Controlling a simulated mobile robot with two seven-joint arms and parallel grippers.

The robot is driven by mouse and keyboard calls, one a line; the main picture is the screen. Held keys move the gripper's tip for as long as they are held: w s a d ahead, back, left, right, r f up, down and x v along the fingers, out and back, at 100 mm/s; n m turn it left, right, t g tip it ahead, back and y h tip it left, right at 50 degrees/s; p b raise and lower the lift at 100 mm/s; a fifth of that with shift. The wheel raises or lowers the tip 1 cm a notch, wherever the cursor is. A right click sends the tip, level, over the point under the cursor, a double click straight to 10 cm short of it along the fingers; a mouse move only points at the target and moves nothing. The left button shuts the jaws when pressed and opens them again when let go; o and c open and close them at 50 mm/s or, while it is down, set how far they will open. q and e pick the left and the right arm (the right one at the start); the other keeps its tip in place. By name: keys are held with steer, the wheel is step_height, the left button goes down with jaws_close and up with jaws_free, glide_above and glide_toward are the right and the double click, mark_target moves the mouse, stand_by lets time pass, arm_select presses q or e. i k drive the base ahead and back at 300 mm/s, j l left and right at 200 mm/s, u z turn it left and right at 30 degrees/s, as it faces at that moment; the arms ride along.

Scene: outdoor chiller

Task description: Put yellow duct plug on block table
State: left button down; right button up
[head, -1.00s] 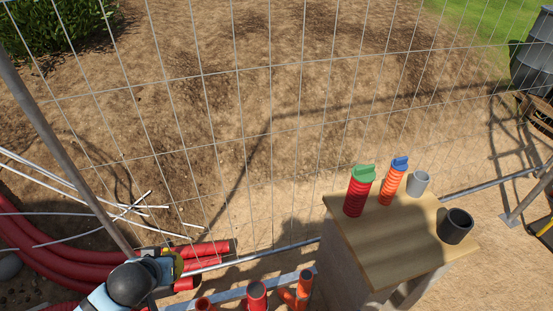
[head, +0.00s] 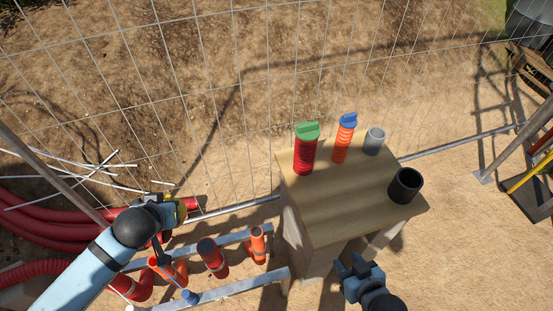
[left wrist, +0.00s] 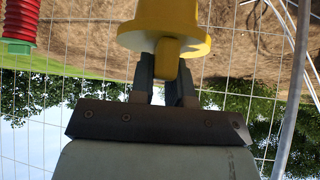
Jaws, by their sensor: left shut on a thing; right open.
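The yellow duct plug (left wrist: 165,18) shows close up in the left wrist view, where my left gripper (left wrist: 166,75) is shut on its tab. In the head view my left gripper (head: 172,208) is left of the table, low in the picture, with a small yellow part of the plug (head: 181,211) beside it. The block table (head: 335,213) has a light wooden top and stands right of centre. The plug is apart from the table. My right gripper (head: 357,267) is open and empty in front of the table's near edge.
On the table stand a red duct with a green plug (head: 307,130), an orange duct with a blue plug (head: 347,122), a grey pipe piece (head: 374,141) and a black pipe piece (head: 405,185). Red and orange pipe stubs (head: 212,257) stand left of it. A wire fence (head: 235,100) runs behind.

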mark_target(340, 205)
steer(key=i+l, duration=0.1)
steer(key=l, duration=1.2)
steer(key=i+l, duration=0.15)
steer(key=l, duration=0.45)
steer(key=l+z, duration=0.05)
